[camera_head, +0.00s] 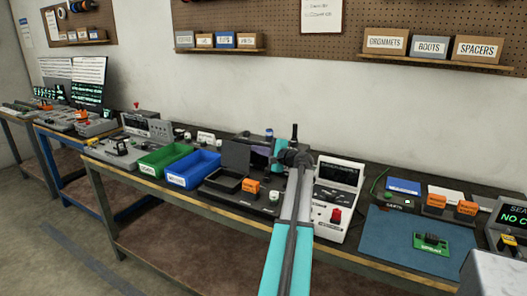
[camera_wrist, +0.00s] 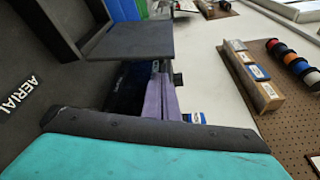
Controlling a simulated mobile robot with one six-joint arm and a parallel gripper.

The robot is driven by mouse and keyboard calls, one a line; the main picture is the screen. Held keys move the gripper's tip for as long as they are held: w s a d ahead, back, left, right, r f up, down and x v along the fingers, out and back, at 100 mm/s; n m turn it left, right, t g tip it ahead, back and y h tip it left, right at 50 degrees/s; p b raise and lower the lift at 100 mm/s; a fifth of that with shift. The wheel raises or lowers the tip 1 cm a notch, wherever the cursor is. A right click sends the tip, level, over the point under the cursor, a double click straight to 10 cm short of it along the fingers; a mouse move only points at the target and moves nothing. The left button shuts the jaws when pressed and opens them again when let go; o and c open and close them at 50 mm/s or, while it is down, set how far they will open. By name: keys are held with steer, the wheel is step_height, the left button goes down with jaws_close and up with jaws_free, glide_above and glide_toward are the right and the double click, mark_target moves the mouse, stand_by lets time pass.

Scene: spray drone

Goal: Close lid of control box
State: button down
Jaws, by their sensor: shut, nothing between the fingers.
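The control box appears to be the dark open case (camera_head: 222,183) between the blue bin and an orange block. Its lid (camera_head: 236,155) stands raised at the back edge. In the wrist view the lid (camera_wrist: 130,39) is a dark flat panel standing out from the box's rim (camera_wrist: 62,32). My gripper (camera_head: 257,160) is behind and to the right of the lid. In the wrist view its purple fingers (camera_wrist: 160,80) lie together, empty, close to the lid's edge. I cannot tell whether they touch it. The fingertips are partly hidden by the lid.
A blue bin (camera_head: 192,171) and a green bin (camera_head: 163,160) stand left of the box. An orange block (camera_head: 251,185) sits at its right. The wall and pegboard are behind the bench.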

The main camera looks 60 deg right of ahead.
steer(key=shift+x, duration=1.5)
steer(key=shift+w+a, duration=0.1)
